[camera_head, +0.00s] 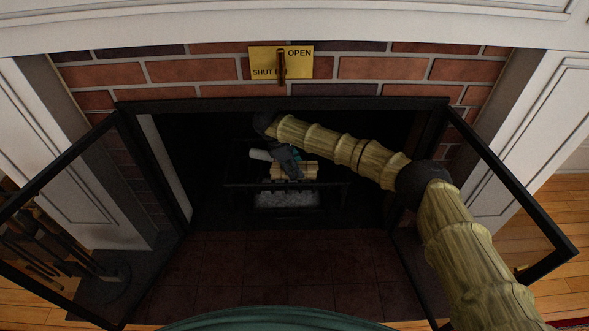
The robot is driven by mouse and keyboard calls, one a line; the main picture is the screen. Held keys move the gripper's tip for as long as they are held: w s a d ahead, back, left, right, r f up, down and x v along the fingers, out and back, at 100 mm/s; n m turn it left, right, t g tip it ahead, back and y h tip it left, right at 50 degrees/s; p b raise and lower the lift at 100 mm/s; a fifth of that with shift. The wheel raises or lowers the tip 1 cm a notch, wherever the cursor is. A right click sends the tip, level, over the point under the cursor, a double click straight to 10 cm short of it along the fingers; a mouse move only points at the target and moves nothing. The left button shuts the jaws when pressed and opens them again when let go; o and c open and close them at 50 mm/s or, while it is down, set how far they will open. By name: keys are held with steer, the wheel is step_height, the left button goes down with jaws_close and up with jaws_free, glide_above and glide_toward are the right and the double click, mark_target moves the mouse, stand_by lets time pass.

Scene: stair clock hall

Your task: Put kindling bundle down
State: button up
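The kindling bundle (294,172), pale wooden sticks side by side, is inside the dark fireplace, at the grate (330,186). My arm reaches in from the right, and my gripper (290,170) points down at the bundle, overlapping its upper left part. The fingertips are small and dark against the bundle, so I cannot tell whether they are closed on it. I also cannot tell whether the bundle rests on the grate or hangs just above it.
A pale roll-like piece (260,154) lies left of my gripper. Grey ash (286,199) shows below the grate. The left glass door (70,215) and right glass door (505,195) stand open. A brass OPEN/SHUT plate (265,62) is above. Fire tools (45,245) stand left.

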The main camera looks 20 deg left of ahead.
steer(key=shift+f+p, duration=0.55)
steer(key=o, duration=1.1)
steer(key=shift+r+b, duration=0.2)
steer(key=shift+b, duration=0.25)
steer(key=p+v, duration=0.1)
steer(key=v, duration=0.3)
steer(key=shift+r+p, duration=0.1)
steer(key=shift+p, duration=0.2)
steer(key=s+a+p, duration=0.1)
steer(key=a, duration=0.2)
steer(key=s+a+p, duration=0.1)
steer(key=a, duration=0.3)
steer(key=s+a+p, duration=0.1)
steer(key=a, duration=0.2)
steer(key=shift+s+a+f, duration=0.1)
steer(key=shift+a+f, duration=0.1)
steer(key=shift+a, duration=0.2)
steer(key=shift+s+a, duration=0.1)
steer(key=shift+a, duration=0.15)
